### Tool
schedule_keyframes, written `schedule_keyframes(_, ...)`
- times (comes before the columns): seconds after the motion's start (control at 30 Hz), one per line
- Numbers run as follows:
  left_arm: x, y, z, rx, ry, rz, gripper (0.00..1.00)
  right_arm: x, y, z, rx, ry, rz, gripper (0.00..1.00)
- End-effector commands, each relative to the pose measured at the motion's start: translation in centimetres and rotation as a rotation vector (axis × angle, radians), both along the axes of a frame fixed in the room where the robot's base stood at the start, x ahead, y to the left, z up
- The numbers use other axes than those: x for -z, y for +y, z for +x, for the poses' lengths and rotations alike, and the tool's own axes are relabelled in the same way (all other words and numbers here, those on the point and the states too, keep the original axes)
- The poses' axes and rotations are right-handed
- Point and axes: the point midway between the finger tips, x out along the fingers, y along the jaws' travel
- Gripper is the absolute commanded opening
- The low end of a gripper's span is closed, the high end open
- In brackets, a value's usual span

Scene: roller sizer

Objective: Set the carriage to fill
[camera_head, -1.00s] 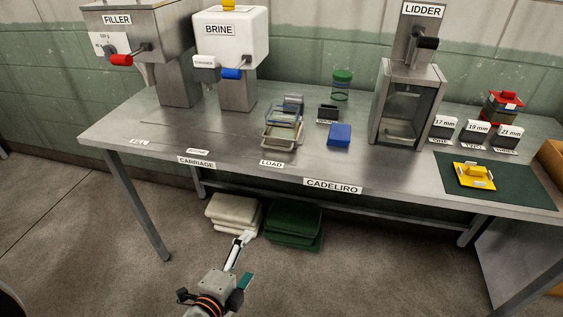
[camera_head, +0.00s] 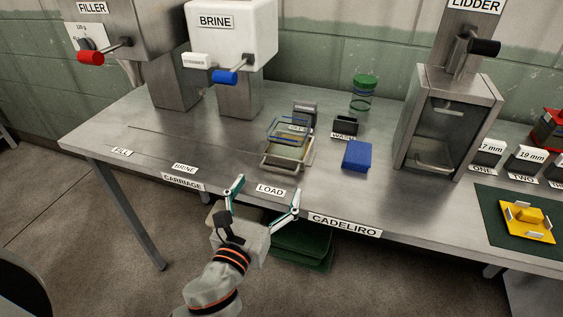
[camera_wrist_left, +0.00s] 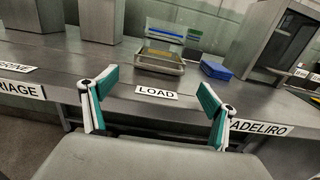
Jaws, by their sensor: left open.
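The carriage (camera_head: 267,164) is a small metal tray-like frame on the table, behind the LOAD label (camera_head: 271,190). It holds something yellowish with blue edges, and it also shows in the left wrist view (camera_wrist_left: 160,67). The FILL label (camera_head: 122,152) is at the table's front left, with the BRINE label (camera_head: 185,168) between it and LOAD. My left gripper (camera_head: 267,191) is open and empty at the table's front edge, its fingers on either side of the LOAD label in the picture, apart from the carriage. My right gripper is not in view.
The filler (camera_head: 125,20) with a red handle and the brine dispenser (camera_head: 228,45) with a blue handle stand behind left. A blue block (camera_head: 357,155) lies right of the carriage, with the lidder (camera_head: 447,120) beyond. The table's left front is clear.

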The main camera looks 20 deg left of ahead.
Motion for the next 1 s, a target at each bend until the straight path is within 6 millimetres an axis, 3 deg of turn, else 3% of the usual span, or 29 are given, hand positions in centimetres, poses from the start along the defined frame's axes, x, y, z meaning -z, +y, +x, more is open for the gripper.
schedule_keyframes(0.17, -0.2, 0.0, 2.5, -0.001, -0.003, -0.002, 0.86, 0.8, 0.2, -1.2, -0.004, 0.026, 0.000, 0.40)
schedule_keyframes(0.43, 0.0, -0.1, 6.2, -0.002, -0.001, -0.002, 0.86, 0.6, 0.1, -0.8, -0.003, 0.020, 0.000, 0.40)
schedule_keyframes(0.87, 0.0, -0.2, 7.2, 0.000, 0.001, -0.004, 0.86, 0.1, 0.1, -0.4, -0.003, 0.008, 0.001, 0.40)
schedule_keyframes(1.0, 0.1, -0.2, 7.2, 0.000, 0.001, -0.004, 0.50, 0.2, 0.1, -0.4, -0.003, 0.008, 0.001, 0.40)
